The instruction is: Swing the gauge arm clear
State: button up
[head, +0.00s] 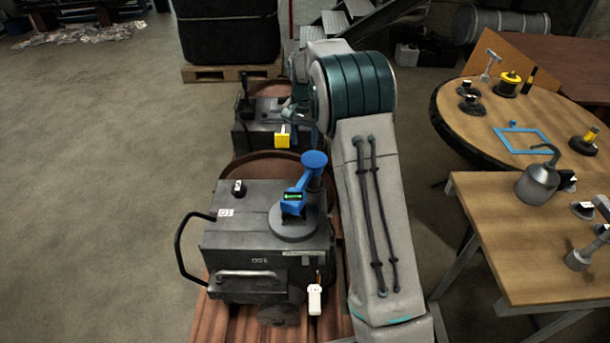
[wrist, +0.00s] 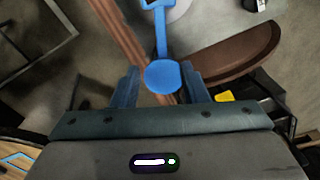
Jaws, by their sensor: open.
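The blue gauge arm (head: 298,196) stands on a round grey base (head: 293,222) on top of the near grey machine (head: 265,255). It has a small green-lit display and a round blue knob (head: 314,160) at its upper right end. In the wrist view the knob (wrist: 163,77) lies between the two blue fingers of my gripper (wrist: 160,70). The fingers are open, with a gap visible on each side of the knob. I cannot tell the depth between knob and fingertips.
A second machine with a yellow block (head: 282,136) stands behind the near one. A wooden table (head: 490,235) with a metal can (head: 537,183) is at right, with a round table (head: 470,135) beyond. The floor at left (head: 100,200) is clear.

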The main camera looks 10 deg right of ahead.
aim_at(305, 178)
notch_tip(305, 178, down, 14)
jog(key=shift+w+f, duration=0.15)
dwell(0.4)
grip_shut()
